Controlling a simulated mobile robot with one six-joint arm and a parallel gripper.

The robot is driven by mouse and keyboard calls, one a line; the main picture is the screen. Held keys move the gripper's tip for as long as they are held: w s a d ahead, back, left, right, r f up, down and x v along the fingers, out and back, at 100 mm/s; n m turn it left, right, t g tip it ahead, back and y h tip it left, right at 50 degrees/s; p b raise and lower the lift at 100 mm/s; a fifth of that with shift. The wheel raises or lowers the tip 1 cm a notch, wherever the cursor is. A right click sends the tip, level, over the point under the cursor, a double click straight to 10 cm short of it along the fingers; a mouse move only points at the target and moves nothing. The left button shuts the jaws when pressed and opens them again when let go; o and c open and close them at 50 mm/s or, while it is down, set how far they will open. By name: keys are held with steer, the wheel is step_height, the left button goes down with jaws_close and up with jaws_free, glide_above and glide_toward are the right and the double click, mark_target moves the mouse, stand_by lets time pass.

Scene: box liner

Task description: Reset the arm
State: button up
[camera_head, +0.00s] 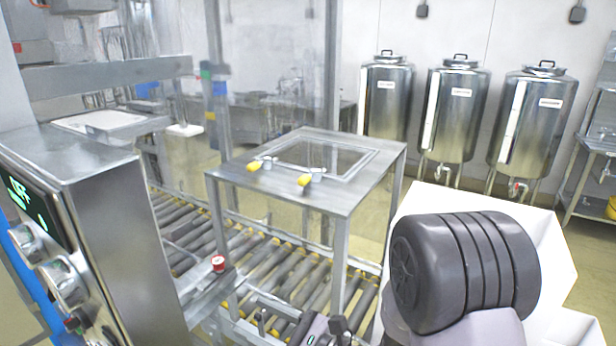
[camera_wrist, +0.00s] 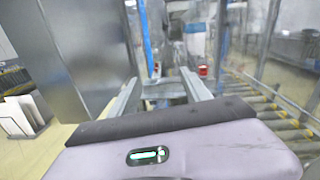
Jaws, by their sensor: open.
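My gripper (camera_head: 290,325) shows only in part at the bottom edge of the head view, low in front of the roller conveyor. Its pale housing with a small green light fills the bottom of the wrist view, with a dark edge along its top. My gripper is open, and nothing is seen held in it. A dark ribbed joint and pale link of my arm stand large at the right of the head view.
A steel control cabinet (camera_head: 115,225) stands close at left. A red button (camera_head: 218,263) sits beside the roller conveyor (camera_head: 285,270). A steel table (camera_head: 300,190) with yellow-handled clamps stands over the rollers. White panels (camera_head: 555,240) are behind my arm; steel tanks (camera_head: 455,110) stand further back.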

steer(key=s+d+r+n+g+h, duration=0.1)
steer(key=s+r+n+g+h, duration=0.1)
steer(key=s+n+g, duration=0.45)
steer(key=s+d+r+n+g+h, duration=0.1)
steer(key=s+r+n+g+h, duration=0.2)
steer(key=s+n, duration=0.6)
steer(key=s+d+r+n+t+h+b, duration=0.1)
steer(key=d+t+h, duration=0.5)
steer(key=d, duration=1.1)
steer(key=s+n+h, duration=0.1)
steer(key=s+h, duration=0.1)
steer(key=h, duration=0.1)
steer(key=shift+d+t, duration=0.2)
steer(key=shift+t, duration=0.15)
steer(key=shift+n, duration=0.25)
